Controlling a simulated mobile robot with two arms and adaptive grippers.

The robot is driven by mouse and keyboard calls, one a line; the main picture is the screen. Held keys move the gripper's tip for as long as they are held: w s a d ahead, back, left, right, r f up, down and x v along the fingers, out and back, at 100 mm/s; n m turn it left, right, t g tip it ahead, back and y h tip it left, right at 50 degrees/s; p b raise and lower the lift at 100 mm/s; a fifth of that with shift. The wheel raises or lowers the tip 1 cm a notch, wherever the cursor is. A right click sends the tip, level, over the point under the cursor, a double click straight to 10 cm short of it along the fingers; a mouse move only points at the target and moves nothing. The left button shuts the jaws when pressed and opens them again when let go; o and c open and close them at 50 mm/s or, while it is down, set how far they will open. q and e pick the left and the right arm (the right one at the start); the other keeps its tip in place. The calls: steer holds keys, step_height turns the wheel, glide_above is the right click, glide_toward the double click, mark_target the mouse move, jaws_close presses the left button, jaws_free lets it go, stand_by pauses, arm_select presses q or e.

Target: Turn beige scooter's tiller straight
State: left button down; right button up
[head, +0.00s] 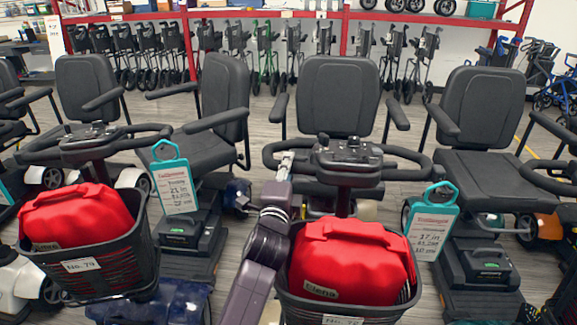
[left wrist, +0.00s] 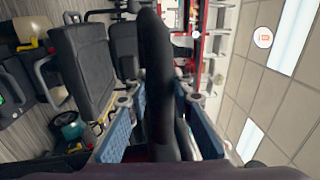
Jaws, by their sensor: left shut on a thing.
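The beige scooter appears to be the middle one, with a small beige body part (head: 368,211) showing behind its basket. Its tiller head (head: 348,152) is black, with looped handlebars (head: 408,153) spreading to both sides; they look nearly level across the picture. My left gripper (head: 286,160) reaches up to the left part of this handlebar. In the left wrist view its blue fingers (left wrist: 158,100) stand on both sides of a black bar (left wrist: 155,60), shut on it. My right gripper is not in view.
A red bag (head: 350,262) fills the middle scooter's basket (head: 290,306). The left neighbour's basket (head: 85,272) holds another red bag (head: 75,217). Teal price tags (head: 174,180) hang between the scooters. Black seats (head: 336,95) stand behind, and walkers line a red rack (head: 270,14).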

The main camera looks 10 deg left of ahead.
arm_select(q)
steer(key=c, duration=2.1)
jaws_free()
steer(key=shift+f, duration=0.3)
steer(key=o, duration=0.4)
steer(key=shift+s+r, duration=0.1)
steer(key=shift+r, duration=0.05)
steer(key=s, duration=0.8)
steer(key=s+d, duration=0.1)
steer(key=s, duration=0.3)
steer(key=shift+f, duration=0.25)
